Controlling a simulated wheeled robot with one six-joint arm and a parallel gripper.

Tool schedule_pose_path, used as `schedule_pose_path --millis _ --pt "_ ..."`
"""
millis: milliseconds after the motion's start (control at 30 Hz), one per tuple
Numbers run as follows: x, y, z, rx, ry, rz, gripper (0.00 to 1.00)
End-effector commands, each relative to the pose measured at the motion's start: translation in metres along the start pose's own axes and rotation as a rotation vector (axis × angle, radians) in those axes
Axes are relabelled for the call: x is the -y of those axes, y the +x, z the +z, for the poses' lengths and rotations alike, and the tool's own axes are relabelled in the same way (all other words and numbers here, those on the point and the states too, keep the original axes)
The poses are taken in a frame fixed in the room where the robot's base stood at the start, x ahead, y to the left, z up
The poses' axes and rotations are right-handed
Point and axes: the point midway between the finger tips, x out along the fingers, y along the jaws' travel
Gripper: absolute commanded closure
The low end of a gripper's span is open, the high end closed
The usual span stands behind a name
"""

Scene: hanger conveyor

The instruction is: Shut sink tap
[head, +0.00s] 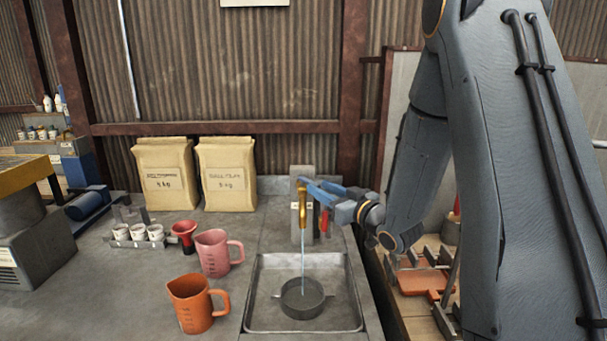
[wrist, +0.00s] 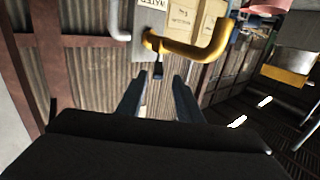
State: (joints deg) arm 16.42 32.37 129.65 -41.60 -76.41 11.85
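The brass-yellow sink tap (head: 302,207) stands at a grey upright plate (head: 302,172) behind the sink (head: 254,301). A thin stream of water (head: 303,262) runs from it into a round grey pan (head: 302,298). In the wrist view the yellow spout (wrist: 195,48) curves above and to the right of my gripper (wrist: 158,77). A small dark lever-like part (wrist: 158,69) hangs below the tap, in line with the gap between my fingertips. My gripper (head: 310,187) is open, its blue fingers right beside the tap in the head view. Contact cannot be told.
An orange jug (head: 190,304) and a pink jug (head: 212,252) stand left of the sink, with a red funnel (head: 184,234) and small white cups (head: 138,232) behind. Two paper sacks (head: 166,174) stand against the wall. A red part (head: 324,220) hangs near the tap.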

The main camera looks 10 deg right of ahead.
Motion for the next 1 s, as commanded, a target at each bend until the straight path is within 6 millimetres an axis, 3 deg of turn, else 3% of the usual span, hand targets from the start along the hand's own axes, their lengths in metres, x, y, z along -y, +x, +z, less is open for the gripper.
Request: schedule_pose_path --millis 267,700,1000 --pt "0.001 0.010 -0.002 0.000 0.000 -0.001 0.67" --pt "0.000 0.070 -0.002 0.001 0.000 0.001 0.67" --pt "0.000 0.078 -0.001 0.001 0.000 0.001 0.67"
